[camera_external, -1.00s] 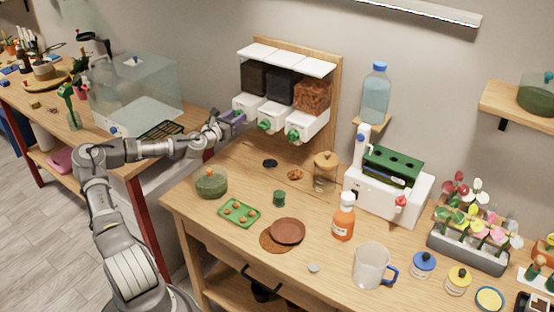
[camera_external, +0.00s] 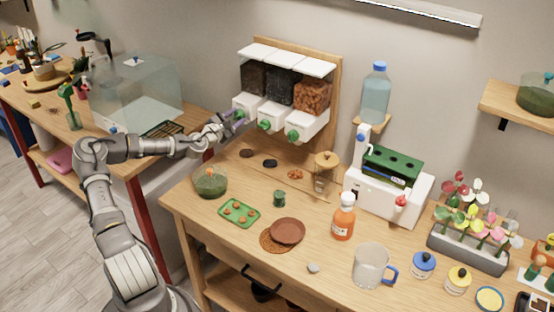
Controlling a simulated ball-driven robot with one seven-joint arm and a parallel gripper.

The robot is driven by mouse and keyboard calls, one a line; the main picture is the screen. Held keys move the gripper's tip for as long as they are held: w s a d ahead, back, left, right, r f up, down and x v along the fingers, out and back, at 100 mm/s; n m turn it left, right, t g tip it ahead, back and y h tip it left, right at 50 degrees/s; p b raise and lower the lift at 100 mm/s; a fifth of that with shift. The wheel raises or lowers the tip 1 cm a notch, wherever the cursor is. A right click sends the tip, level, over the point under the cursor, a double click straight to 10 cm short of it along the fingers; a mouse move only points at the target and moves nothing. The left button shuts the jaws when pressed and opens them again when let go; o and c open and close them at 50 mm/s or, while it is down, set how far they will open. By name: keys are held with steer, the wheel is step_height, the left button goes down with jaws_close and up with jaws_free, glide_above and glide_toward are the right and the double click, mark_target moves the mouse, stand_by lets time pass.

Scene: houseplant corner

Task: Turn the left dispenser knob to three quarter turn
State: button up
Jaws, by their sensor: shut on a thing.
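The dispenser (camera_external: 284,90) hangs on a wooden board on the wall, with three clear bins above white spouts. The left bin (camera_external: 253,77) holds dark, speckled material. The green left dispenser knob (camera_external: 239,113) shows partly at the front of the left spout (camera_external: 249,103). My gripper (camera_external: 235,118), with purplish fingers, reaches in from the left and is shut on this knob. The fingers hide part of it, so its exact angle is hard to read. The middle knob (camera_external: 264,125) and right knob (camera_external: 293,135) are green and free.
Small piles lie below the spouts: dark brown (camera_external: 246,153), black (camera_external: 270,163) and orange-brown (camera_external: 295,174). A green jar (camera_external: 211,182), a green tray (camera_external: 239,212) and a glass jar with a wooden lid (camera_external: 326,171) stand nearby.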

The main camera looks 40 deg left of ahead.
steer(key=m, duration=0.6)
steer(key=shift+d+f, duration=0.1)
steer(key=shift+f, duration=0.05)
steer(key=m, duration=0.6)
steer(key=shift+f, duration=0.1)
steer(key=m+b, duration=0.1)
steer(key=m, duration=0.4)
steer(key=shift+f, duration=0.15)
steer(key=m+b, duration=0.2)
steer(key=m, duration=0.4)
steer(key=shift+m, duration=0.3)
steer(key=m, duration=0.7)
steer(key=m+b, duration=0.1)
steer(key=m, duration=0.2)
steer(key=shift+a+m, duration=0.3)
steer(key=shift+m, duration=0.1)
steer(key=m, duration=0.5)
steer(key=shift+m, duration=0.3)
steer(key=shift+a+m, duration=0.1)
steer(key=shift+m, duration=2.4)
